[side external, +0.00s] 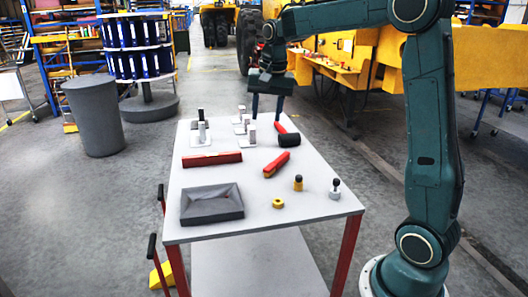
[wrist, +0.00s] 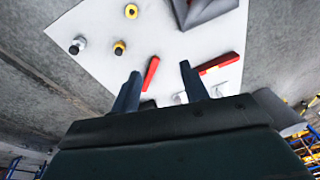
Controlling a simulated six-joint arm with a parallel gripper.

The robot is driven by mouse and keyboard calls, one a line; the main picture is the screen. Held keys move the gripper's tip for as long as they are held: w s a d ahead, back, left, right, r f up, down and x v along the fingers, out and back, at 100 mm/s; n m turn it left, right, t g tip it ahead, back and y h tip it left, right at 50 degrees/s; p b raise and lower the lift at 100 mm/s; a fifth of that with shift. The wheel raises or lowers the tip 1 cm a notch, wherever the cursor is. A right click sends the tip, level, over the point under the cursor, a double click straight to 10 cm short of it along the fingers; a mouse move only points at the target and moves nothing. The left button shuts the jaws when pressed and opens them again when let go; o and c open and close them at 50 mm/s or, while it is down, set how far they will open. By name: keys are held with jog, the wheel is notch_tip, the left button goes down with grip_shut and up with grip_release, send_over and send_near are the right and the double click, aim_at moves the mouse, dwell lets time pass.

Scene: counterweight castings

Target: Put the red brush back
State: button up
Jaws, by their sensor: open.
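I cannot tell for certain which is the brush. My gripper (side external: 266,111) is open and empty, fingers pointing down, above the table's far part. In the wrist view the shorter red piece appears between the fingers (wrist: 160,68), apart from them.
A black-headed mallet (side external: 288,140) lies near the gripper, beside several grey castings (side external: 199,133). A dark grey tray (side external: 212,205), a yellow ring (side external: 278,203), a yellow black-topped piece (side external: 298,184) and a grey one (side external: 335,190) are nearer.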

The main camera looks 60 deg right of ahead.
jog(key=s+a+r+n+t, duration=0.25)
jog(key=s+a+n, duration=0.35)
jog(key=s+a, duration=0.6)
jog(key=s+a+f+n, duration=0.1)
jog(key=s+f+n, duration=0.1)
jog(key=s, duration=0.4)
jog(key=s+a+f+n+t, duration=0.1)
jog(key=s+a+f+n, duration=0.1)
jog(key=s, duration=0.4)
jog(key=shift+s+a+n+y, duration=0.2)
jog(key=shift+n+y, duration=0.2)
jog(key=shift+n, duration=0.2)
jog(key=shift+o, duration=0.2)
jog(key=shift+w, duration=0.1)
